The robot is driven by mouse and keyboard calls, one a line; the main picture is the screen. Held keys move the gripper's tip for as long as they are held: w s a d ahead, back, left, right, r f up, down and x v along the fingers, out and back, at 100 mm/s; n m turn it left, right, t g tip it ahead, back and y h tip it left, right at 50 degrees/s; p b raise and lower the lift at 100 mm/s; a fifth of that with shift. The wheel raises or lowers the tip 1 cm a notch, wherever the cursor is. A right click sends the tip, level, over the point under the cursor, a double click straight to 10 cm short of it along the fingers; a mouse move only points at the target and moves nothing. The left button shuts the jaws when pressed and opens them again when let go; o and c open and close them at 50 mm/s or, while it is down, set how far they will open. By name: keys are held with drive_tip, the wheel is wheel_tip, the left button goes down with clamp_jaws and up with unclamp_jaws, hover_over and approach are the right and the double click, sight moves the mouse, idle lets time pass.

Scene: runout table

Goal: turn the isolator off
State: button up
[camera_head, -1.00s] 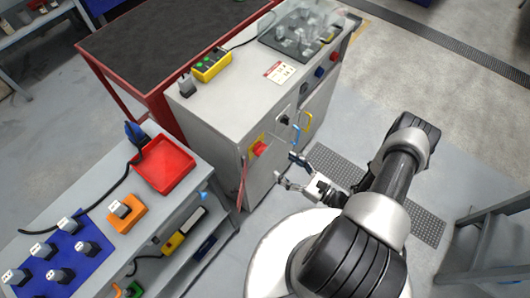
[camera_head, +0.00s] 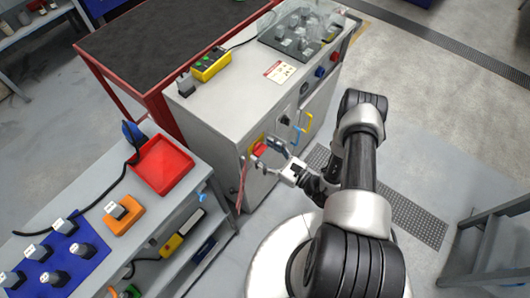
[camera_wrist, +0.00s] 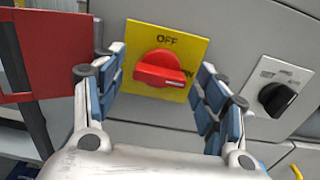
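The isolator is a red rotary knob (camera_wrist: 160,68) on a yellow plate (camera_wrist: 185,45) on the cabinet's front. The plate reads OFF at the top and ON, partly covered, at the right. The white mark on the knob points right, toward ON. My gripper (camera_wrist: 158,88) is open, with one finger on each side of the knob and gaps visible between. In the head view my gripper (camera_head: 268,158) is at the cabinet front by the red knob (camera_head: 259,148), which its fingers partly hide.
A black knob on a pale plate (camera_wrist: 277,98) sits right of the isolator. A red panel (camera_wrist: 36,50) hangs close at left in the wrist view. A grey bench with a red tray (camera_head: 163,165) stands left of the cabinet.

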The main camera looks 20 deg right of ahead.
drive_tip(key=c, duration=1)
drive_tip(key=shift+c, duration=0.2)
drive_tip(key=shift+n, duration=0.3)
drive_tip(key=shift+n+p, duration=1.25)
drive_tip(key=shift+n, duration=7.35)
